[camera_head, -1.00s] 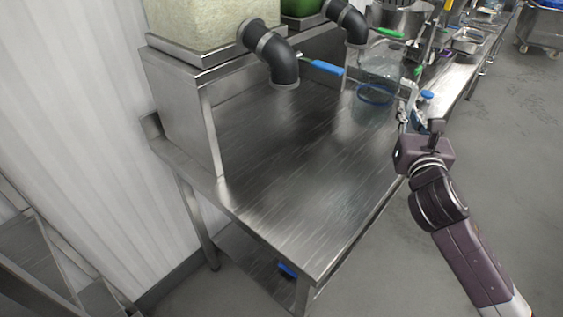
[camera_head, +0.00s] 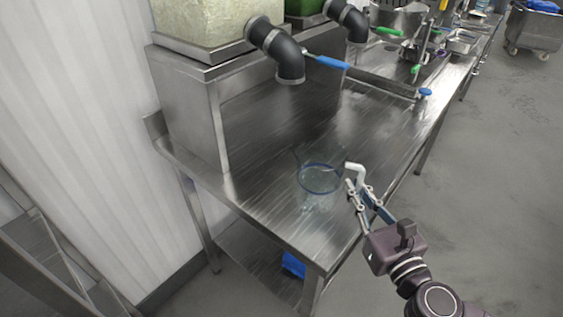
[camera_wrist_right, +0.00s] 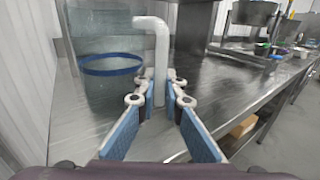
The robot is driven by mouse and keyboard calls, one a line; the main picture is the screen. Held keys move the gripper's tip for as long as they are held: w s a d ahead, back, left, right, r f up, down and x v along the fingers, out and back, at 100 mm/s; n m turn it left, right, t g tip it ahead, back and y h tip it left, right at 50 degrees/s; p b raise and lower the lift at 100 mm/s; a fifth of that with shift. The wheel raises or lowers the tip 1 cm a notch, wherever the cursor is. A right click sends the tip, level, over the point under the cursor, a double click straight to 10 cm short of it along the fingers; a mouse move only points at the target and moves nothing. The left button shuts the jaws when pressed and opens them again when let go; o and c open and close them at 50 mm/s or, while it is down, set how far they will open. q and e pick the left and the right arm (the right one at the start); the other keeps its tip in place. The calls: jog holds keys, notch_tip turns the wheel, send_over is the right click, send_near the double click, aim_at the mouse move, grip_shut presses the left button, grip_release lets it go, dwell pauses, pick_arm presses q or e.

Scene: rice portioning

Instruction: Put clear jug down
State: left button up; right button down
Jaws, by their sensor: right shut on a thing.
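The clear jug (camera_head: 318,192), see-through with a blue ring, is over the near end of the steel table (camera_head: 262,210). It looks upright. Its pale handle points toward my right gripper (camera_head: 357,190). In the right wrist view the jug (camera_wrist_right: 108,92) is at the left, and the handle (camera_wrist_right: 161,45) comes down between the blue-padded fingers of my right gripper (camera_wrist_right: 160,94), which are shut on it. I cannot tell whether the jug's base touches the table. My left gripper is out of view.
A rice-filled container (camera_head: 200,22) stands on a raised steel stand, with dark pipe spouts (camera_head: 288,62) above the table. A blue-handled tool (camera_head: 330,62) is by the spouts. Pans and utensils sit at the far end. The tabletop around the jug is clear.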

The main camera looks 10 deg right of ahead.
aim_at(337, 158)
jog(key=shift+w+a, duration=0.1)
jog(key=shift+w, duration=0.15)
jog(key=w, duration=0.3)
jog(key=w+p, duration=0.1)
jog(key=w, duration=0.6)
jog(key=shift+a+r, duration=0.15)
jog(key=shift+a, duration=0.2)
jog(key=w, duration=0.7)
jog(key=shift+w+a+f, duration=0.2)
jog(key=shift+a, duration=0.15)
notch_tip(337, 158, down, 4)
jog(key=b, duration=0.4)
jog(key=shift+r, duration=0.25)
jog(key=c, duration=2)
grip_release()
jog(key=shift+c, duration=0.2)
